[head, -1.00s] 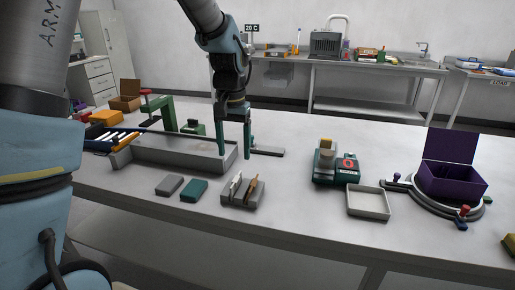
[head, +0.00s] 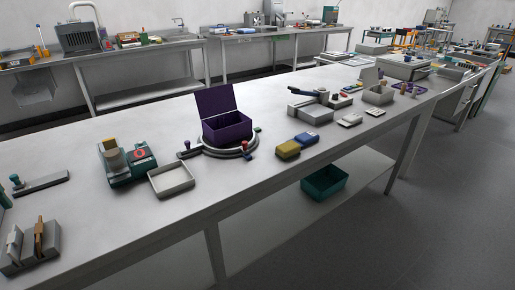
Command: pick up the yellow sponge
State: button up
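A yellow block (head: 288,149), which looks like the sponge, lies flat on the long grey table right of centre, near the front edge. It is fully visible. A blue block (head: 306,139) lies close beside it, to its right and a little behind. My gripper and arm do not clearly show now. A teal sliver at the left edge is too little to identify.
An open purple box (head: 227,128) stands inside a curved grey rail (head: 216,153) left of the sponge. A pale shallow tray (head: 171,179) and a green device (head: 128,163) are farther left. A grey machine (head: 310,110) stands behind. A teal bin (head: 324,183) sits on the lower shelf.

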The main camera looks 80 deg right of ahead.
aim_at(285, 150)
jog(key=k+l+z, duration=0.15)
jog(key=l+z, duration=0.25)
jog(key=l, duration=0.15)
jog(key=l+z, duration=0.8)
jog(key=l, duration=0.3)
